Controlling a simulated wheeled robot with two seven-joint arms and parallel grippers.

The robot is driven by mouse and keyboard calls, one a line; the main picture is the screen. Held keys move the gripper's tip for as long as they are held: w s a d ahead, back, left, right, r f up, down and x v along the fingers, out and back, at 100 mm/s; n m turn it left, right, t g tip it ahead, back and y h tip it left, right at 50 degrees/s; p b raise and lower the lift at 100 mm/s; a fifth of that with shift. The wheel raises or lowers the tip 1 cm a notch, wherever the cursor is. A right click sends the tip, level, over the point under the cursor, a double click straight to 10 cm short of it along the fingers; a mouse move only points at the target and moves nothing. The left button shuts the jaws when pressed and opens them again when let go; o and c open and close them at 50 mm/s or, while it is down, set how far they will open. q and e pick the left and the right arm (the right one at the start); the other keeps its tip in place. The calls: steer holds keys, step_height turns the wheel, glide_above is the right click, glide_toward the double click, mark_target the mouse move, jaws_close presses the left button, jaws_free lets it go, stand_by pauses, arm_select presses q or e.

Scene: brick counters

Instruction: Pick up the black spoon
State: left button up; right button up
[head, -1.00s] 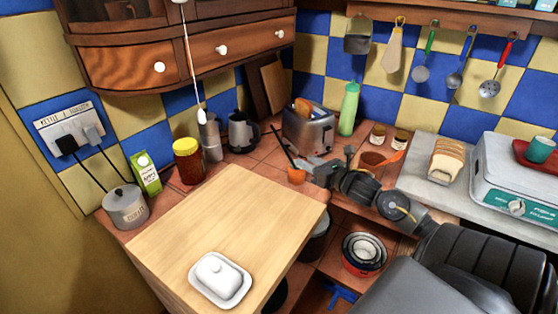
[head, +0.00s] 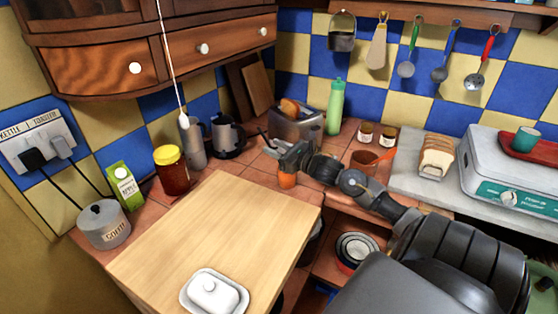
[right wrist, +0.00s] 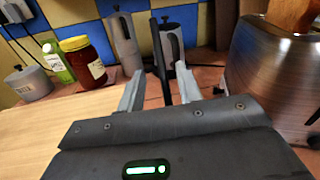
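The black spoon shows in the head view as a thin dark handle (head: 268,141) rising past the fingers of my right gripper (head: 284,151). Its lower part is hidden behind the gripper, above a small orange cup (head: 287,181). In the right wrist view the black spoon's handle (right wrist: 162,55) stands nearly upright between the two grey fingers of my right gripper (right wrist: 160,88). The fingers are apart, with a gap showing on each side of the handle. The spoon's other end is hidden. My left gripper is not in view.
The toaster (head: 296,122) stands close behind the gripper, and at the right in the wrist view (right wrist: 275,70). A wooden board (head: 210,235) holds a white butter dish (head: 214,293).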

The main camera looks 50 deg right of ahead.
mark_target(269, 143)
steer(key=w+p, duration=0.1)
steer(key=w, duration=0.1)
steer(key=w+p, duration=0.1)
steer(key=w, duration=0.1)
steer(key=shift+w+a+r, duration=0.15)
steer(key=shift+w+r, duration=0.05)
steer(key=shift+w, duration=0.2)
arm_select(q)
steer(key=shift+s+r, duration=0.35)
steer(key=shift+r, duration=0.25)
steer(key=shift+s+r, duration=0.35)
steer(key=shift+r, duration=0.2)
arm_select(e)
steer(key=shift+w+f, duration=0.1)
steer(key=shift+w, duration=0.15)
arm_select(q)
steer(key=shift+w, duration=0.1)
arm_select(e)
jaws_close()
